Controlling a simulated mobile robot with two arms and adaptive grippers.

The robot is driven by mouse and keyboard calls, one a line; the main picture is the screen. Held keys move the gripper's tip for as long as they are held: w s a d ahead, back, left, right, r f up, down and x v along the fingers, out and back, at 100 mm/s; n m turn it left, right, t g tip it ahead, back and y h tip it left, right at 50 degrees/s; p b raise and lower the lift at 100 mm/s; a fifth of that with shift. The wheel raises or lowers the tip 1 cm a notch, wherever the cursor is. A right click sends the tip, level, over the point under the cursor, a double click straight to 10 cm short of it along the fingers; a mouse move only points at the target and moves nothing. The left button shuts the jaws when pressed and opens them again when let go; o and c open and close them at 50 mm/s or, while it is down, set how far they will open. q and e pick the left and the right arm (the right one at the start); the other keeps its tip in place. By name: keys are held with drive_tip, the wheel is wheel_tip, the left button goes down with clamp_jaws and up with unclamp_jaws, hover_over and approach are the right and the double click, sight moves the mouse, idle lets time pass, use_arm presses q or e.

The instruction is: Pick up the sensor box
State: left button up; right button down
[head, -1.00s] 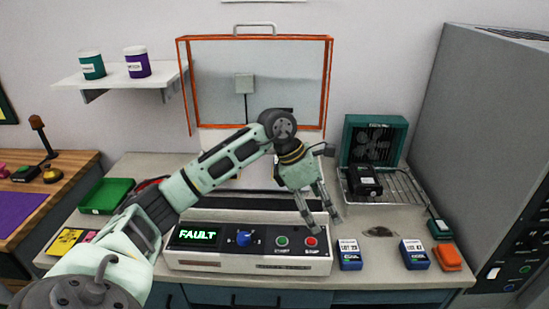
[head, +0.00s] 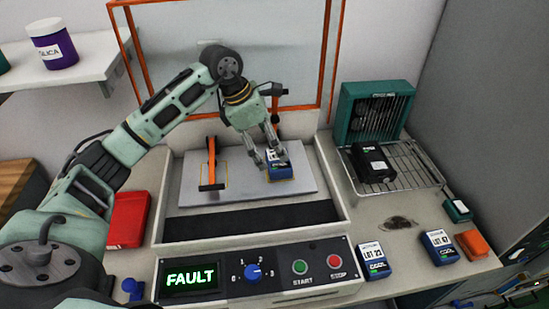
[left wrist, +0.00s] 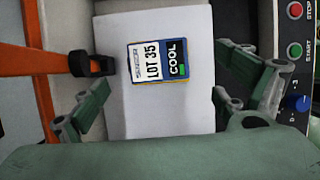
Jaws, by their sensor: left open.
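A blue and white sensor box (head: 279,163) marked LOT 35 in the left wrist view (left wrist: 157,62) lies on the grey plate (head: 234,193) inside the test machine. My left gripper (head: 270,158) is at this box from above, its fingers pointing down and partly covering it. In the left wrist view the two fingers (left wrist: 160,100) are spread wide, and the box shows between and beyond them, with nothing held. Two similar boxes, LOT 23 (head: 373,262) and LOT 47 (head: 439,245), stand on the counter to the right. My right gripper is not in view.
An orange clamp (head: 211,165) stands on the plate left of the box. An orange-framed raised cover (head: 336,45) is behind. The front panel shows FAULT (head: 190,278). A wire rack (head: 398,178) holds a black unit (head: 371,162). A red bin (head: 128,220) is at left.

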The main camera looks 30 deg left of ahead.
sight(277, 159)
use_arm(q)
drive_tip(key=shift+w+d+f+p, duration=0.1)
drive_tip(key=shift+d+f+p, duration=0.35)
drive_tip(key=shift+f, duration=0.3)
drive_tip(key=x, duration=0.1)
drive_tip(key=p+x, duration=0.1)
drive_tip(key=x, duration=0.1)
drive_tip(key=shift+w+a+f, duration=0.2)
drive_tip(key=shift+w+f, duration=0.05)
drive_tip(key=shift+f, duration=0.15)
drive_tip(key=shift+w+d+f, duration=0.1)
drive_tip(key=shift+f, duration=0.3)
drive_tip(key=shift+c, duration=0.2)
drive_tip(key=c, duration=1.3)
